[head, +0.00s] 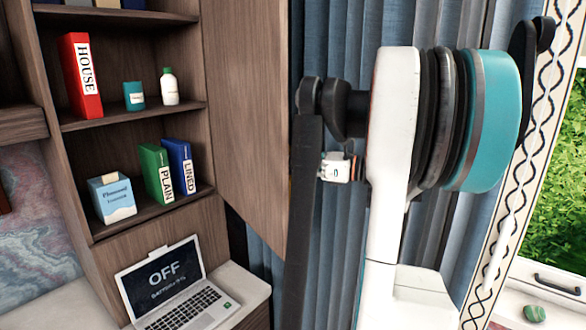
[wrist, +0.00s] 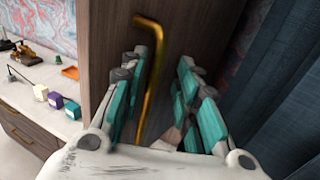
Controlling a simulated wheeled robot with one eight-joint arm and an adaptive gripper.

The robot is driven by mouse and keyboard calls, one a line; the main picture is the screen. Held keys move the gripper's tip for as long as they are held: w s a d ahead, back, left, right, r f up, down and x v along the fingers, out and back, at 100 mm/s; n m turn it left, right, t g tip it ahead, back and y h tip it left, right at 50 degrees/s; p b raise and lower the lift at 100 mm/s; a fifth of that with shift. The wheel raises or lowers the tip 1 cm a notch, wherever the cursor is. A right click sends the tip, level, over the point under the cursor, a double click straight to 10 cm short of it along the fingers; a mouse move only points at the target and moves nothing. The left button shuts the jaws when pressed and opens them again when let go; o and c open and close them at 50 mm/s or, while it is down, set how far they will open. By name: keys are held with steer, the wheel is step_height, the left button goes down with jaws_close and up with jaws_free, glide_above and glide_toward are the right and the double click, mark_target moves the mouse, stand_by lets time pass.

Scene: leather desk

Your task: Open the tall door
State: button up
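The tall door (head: 245,110) is a brown wooden panel at the right of the shelf unit. It stands swung out from the unit, and open shelves show beside it. In the wrist view a brass bar handle (wrist: 150,75), bent at its top, runs down in front of a dark wooden panel (wrist: 195,30). My gripper (wrist: 168,80) is open, with its teal-padded fingers on both sides of the handle. The handle lies nearer the left fingers; I cannot tell if it touches them.
The shelves hold a red binder (head: 80,75), green and blue binders, a box and bottles. An open laptop (head: 175,290) sits on the desk below. Blue curtains (head: 265,250) hang close to the door. Small items lie on a counter (wrist: 25,75) at the wrist view's left.

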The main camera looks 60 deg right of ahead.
step_height(320, 180, up, 8)
steer(key=shift+r, duration=0.15)
stand_by(0.3)
steer(key=shift+s, duration=0.1)
stand_by(0.3)
